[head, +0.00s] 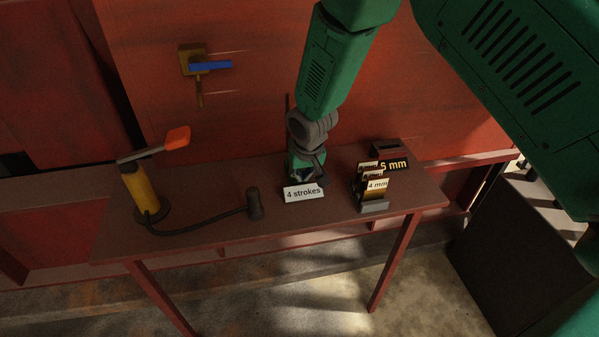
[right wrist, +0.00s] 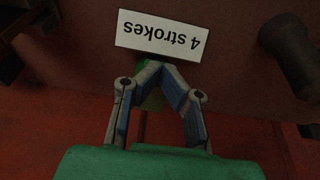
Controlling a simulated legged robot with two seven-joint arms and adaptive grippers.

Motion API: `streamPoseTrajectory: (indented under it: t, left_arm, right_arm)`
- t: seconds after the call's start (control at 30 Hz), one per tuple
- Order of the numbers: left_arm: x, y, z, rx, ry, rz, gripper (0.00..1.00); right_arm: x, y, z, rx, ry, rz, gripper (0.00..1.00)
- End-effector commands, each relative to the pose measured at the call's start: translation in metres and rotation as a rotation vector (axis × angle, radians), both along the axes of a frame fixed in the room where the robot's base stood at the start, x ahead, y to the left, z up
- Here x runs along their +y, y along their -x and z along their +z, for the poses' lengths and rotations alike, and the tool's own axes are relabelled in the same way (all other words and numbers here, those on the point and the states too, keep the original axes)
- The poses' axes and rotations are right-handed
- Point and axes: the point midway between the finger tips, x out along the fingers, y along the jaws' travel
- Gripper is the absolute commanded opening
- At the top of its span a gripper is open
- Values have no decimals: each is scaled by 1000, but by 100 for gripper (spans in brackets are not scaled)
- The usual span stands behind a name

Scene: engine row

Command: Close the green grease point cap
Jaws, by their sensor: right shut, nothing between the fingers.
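My right gripper (head: 306,178) reaches down to the table behind the white "4 strokes" card (head: 302,194). In the right wrist view the gripper (right wrist: 161,70) is shut with its fingertips together and nothing between them, close to the card (right wrist: 158,36). A small green part (right wrist: 151,98) shows behind and between the fingers; it may be the green grease point cap. The fingers cover most of it, so I cannot tell whether it is open or closed, or whether they touch it. In the head view my gripper hides that spot. My left gripper is not in view.
A yellow grease pump (head: 140,190) with an orange-ended lever (head: 177,138) stands at the table's left; its hose ends in a dark nozzle (head: 254,203). A rack of "mm" cards (head: 374,207) stands right. A blue-handled valve (head: 210,65) is on the red wall.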

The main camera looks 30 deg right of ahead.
Motion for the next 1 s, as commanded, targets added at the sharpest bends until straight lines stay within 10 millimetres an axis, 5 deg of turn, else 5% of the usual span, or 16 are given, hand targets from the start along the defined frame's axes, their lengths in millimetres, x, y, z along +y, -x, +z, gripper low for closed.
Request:
streamPoseTrajectory:
  t: [1.0]
  left_arm:
    - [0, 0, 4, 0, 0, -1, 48]
  right_arm:
    - [-1, -15, 6, -1, 4, 0, 0]
